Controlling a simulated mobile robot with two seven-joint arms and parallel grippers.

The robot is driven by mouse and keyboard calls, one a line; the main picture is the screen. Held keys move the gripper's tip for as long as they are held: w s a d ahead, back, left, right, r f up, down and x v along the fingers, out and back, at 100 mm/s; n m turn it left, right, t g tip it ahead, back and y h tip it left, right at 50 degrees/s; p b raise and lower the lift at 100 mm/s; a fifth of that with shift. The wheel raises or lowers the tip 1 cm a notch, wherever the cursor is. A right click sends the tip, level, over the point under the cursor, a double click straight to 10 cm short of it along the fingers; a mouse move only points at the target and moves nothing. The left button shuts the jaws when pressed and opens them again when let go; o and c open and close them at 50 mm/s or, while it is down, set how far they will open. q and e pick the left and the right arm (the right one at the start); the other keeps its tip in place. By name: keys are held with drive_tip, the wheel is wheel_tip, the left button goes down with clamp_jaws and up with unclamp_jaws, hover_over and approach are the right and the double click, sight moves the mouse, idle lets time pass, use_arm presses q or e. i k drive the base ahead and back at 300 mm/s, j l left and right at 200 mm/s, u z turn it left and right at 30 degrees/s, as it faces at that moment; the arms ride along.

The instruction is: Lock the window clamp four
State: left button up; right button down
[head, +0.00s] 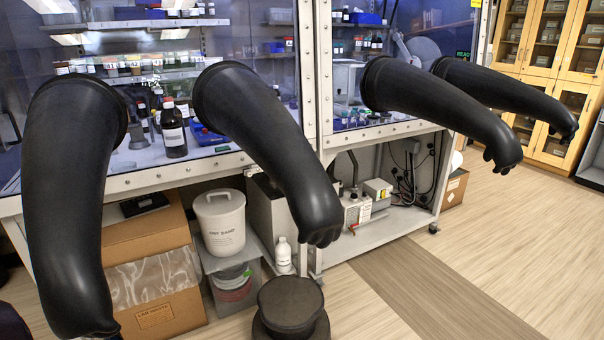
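The glove box has a left window (262,75) and a right window (345,50), separated by a white frame post (313,70). Small dark fasteners dot the post and the lower frame rail (165,176). I cannot tell which of them, if any, is window clamp four, or whether any clamp is locked. Black gloves hang out of the ports and cover parts of the windows and rail. Neither of my grippers shows in the head view.
The gloves (70,200), (270,140), (440,110) and (515,95) jut towards me. A dark round stool (290,303) stands in front. A cardboard box (150,245) and a white bucket (220,222) sit below. Wooden floor (500,240) is free at right.

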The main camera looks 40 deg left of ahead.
sight(248, 172)
drive_tip(key=i+u, duration=0.2)
drive_tip(key=u, duration=0.2)
drive_tip(key=i+l+u, duration=0.15)
drive_tip(key=u, duration=0.2)
drive_tip(key=i+l+u, duration=0.15)
drive_tip(key=u, duration=0.25)
drive_tip(key=i+l+u, duration=0.1)
drive_tip(key=u, duration=0.3)
drive_tip(key=i+l+u, duration=0.1)
drive_tip(key=l+u, duration=0.25)
drive_tip(key=i+l+u, duration=0.1)
drive_tip(key=u, duration=0.3)
drive_tip(key=i+l+u, duration=0.15)
drive_tip(key=u, duration=0.2)
drive_tip(key=i+l+u, duration=0.1)
drive_tip(key=l+u, duration=0.6)
drive_tip(key=i, duration=0.05)
